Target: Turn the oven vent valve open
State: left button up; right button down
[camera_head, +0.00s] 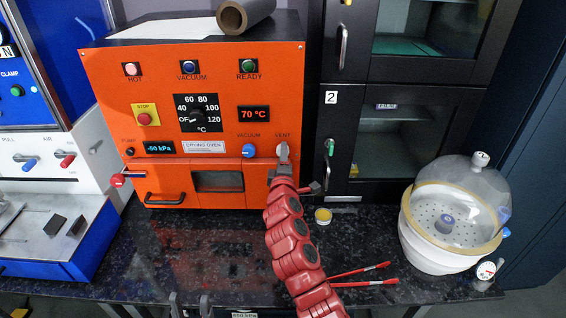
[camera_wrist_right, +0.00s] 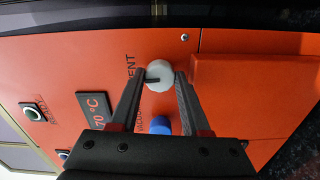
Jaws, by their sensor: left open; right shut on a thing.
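The orange drying oven (camera_head: 100,75) stands on the dark bench. Its vent valve, a white round knob (camera_wrist_right: 159,75) with a dark pointer mark, sits at the front panel's lower right under the VENT label. My right gripper (camera_wrist_right: 161,79) is shut on the vent valve, with one black finger on each side of it. In the head view the red right arm reaches up to the white knob (camera_head: 282,149) and its gripper partly covers it. My left gripper (camera_head: 190,300) appears as two dark fingertips at the bottom edge, apart, with nothing seen between them.
The blue vacuum knob (camera_head: 249,150) is just left of the vent valve. A domed desiccator (camera_head: 443,260) stands at the right. A small yellow-topped cup (camera_head: 323,215) and red-handled tools (camera_head: 360,270) lie near my right arm.

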jog(key=shift+f+m+b, duration=0.15)
jog(key=shift+m+b, duration=0.3)
jog(key=shift+m, duration=0.15)
jog(key=shift+c, duration=1.9)
grip_release()
